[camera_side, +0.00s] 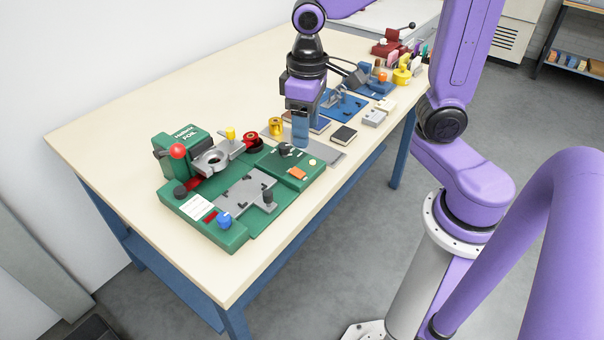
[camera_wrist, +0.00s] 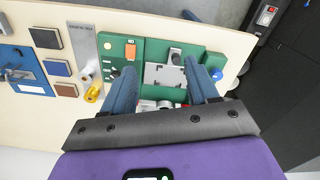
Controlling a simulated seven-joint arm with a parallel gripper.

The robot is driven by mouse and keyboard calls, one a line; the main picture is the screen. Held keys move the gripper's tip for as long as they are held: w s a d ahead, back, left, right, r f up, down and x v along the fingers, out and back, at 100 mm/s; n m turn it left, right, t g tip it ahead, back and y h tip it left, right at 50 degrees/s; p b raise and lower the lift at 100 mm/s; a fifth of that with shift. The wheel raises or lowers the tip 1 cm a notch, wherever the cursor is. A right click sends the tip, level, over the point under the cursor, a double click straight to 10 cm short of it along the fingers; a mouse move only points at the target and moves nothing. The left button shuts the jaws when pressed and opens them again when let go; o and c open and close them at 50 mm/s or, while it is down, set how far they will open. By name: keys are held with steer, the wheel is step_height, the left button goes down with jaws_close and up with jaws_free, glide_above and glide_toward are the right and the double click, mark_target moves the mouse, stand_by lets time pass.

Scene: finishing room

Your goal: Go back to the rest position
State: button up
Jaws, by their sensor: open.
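My gripper (camera_side: 300,138) points down over the table (camera_side: 130,180), near the green foil machine (camera_side: 250,225). In the wrist view my gripper (camera_wrist: 162,80) has its two blue fingers spread apart with nothing held between them. The green foil machine (camera_wrist: 186,52) shows beyond and between the fingers. My fingers hide part of it there. From the side view I cannot tell exactly how high the fingertips are above the table.
A blue fixture (camera_side: 345,104) and a red device (camera_side: 392,43) stand farther back. The table's left rear is clear.

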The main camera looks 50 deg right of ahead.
steer(key=s+d+f+n, duration=0.1)
steer(key=s+n, duration=0.7)
steer(key=s, duration=0.7)
steer(key=shift+s+d+f+n, duration=0.25)
steer(key=shift+s+f+n, duration=0.05)
steer(key=shift+f+n, duration=0.1)
